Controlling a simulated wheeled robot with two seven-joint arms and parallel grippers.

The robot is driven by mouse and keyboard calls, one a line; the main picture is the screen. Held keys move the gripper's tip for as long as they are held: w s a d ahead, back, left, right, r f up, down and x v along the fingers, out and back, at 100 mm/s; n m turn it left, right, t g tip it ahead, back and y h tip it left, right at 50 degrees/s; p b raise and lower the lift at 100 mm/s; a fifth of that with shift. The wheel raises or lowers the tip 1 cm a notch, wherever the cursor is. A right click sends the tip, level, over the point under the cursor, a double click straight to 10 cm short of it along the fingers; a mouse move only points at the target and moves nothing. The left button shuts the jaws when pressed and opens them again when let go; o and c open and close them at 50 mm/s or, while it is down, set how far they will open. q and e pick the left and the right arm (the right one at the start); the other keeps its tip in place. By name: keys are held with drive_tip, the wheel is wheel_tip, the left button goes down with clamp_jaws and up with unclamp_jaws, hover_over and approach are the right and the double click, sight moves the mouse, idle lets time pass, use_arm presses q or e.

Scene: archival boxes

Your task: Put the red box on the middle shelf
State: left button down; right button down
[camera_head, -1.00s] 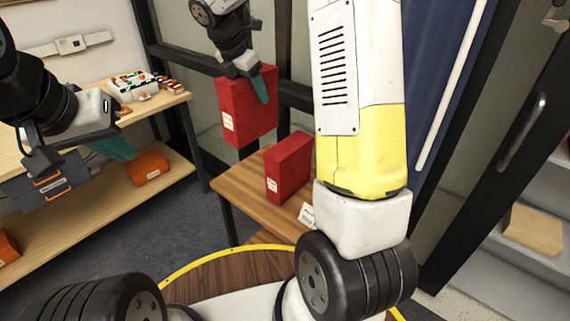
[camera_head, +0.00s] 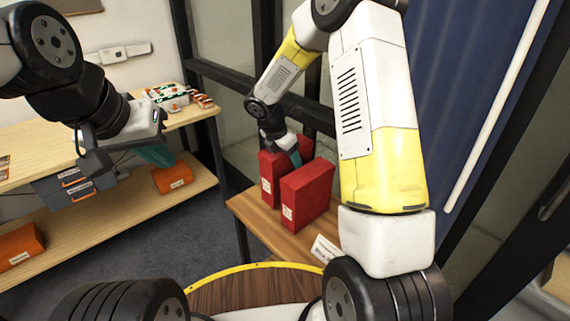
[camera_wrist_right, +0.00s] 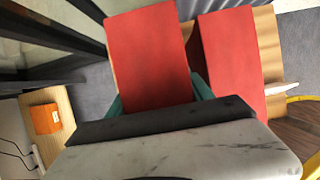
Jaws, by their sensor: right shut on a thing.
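My right gripper (camera_head: 289,156) is shut on a red box (camera_head: 270,170) with a white label. This box is upright at the small wooden table, behind and left of a second red box (camera_head: 308,195); whether its base touches the tabletop is hidden. In the right wrist view the held box (camera_wrist_right: 148,55) sits between teal fingertips, with the second red box (camera_wrist_right: 230,60) beside it. My left gripper (camera_head: 125,160) is near the shelving at left, holding nothing visible; its finger gap is unclear. Wooden shelf boards (camera_head: 120,210) show at left; which is the middle shelf is unclear.
The wooden table (camera_head: 262,222) carries a white card (camera_head: 325,250) at its front. Orange boxes (camera_head: 172,178) and (camera_head: 20,246) and a grey box (camera_head: 75,188) are at the left shelving. A dark frame post (camera_head: 205,90) stands behind.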

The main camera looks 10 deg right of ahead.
drive_tip(key=shift+f, duration=2.1)
drive_tip(key=c, duration=0.7)
unclamp_jaws()
drive_tip(key=shift+f, duration=0.1)
